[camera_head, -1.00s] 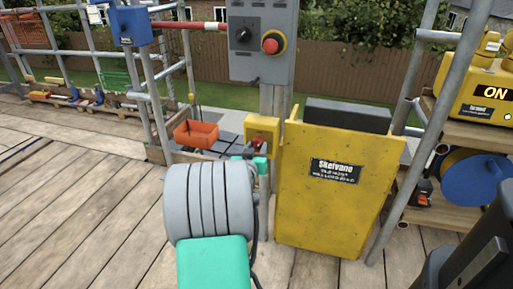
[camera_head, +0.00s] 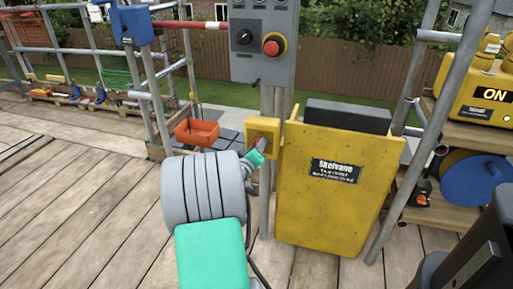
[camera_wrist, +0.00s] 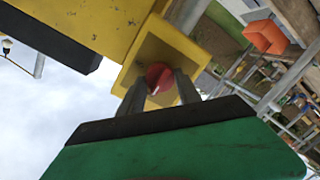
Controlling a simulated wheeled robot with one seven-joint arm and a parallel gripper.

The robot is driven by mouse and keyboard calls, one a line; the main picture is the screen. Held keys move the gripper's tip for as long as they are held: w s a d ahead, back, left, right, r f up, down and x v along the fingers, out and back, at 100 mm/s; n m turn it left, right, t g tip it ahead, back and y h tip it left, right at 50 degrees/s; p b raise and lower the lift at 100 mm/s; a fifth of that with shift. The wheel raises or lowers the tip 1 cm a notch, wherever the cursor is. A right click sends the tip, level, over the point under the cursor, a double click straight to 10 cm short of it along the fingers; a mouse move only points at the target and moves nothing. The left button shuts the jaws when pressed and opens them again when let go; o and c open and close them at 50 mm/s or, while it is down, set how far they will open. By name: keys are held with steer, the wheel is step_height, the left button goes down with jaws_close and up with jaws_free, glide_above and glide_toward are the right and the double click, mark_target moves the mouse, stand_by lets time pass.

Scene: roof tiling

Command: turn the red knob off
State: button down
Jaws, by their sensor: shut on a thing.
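The red knob (camera_wrist: 160,76) sits on the face of a small yellow box (camera_wrist: 135,72) in the wrist view. My gripper (camera_wrist: 163,88) has its two dark fingers on either side of the knob, shut on it. The fingers hide part of the knob. In the head view, the yellow box (camera_head: 254,124) is fixed to the grey post, left of the big yellow panel. My gripper (camera_head: 265,147) reaches up to its face there, its wrist tilted. The knob is mostly hidden in that view.
A grey control panel (camera_head: 259,66) with a red button (camera_head: 272,45) stands above the box. The yellow Skelvane panel (camera_head: 333,205) is close on the right. An orange tray (camera_head: 197,133) lies to the left. Wooden decking is clear at left.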

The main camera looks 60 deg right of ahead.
steer(key=shift+f, duration=0.1)
stand_by(0.3)
steer(key=c, duration=0.8)
jaws_free()
steer(key=shift+c, duration=0.2)
steer(key=s+a+r+p, duration=0.1)
steer(key=a, duration=0.6)
steer(key=shift+s+a, duration=0.15)
steer(key=shift+a, duration=0.2)
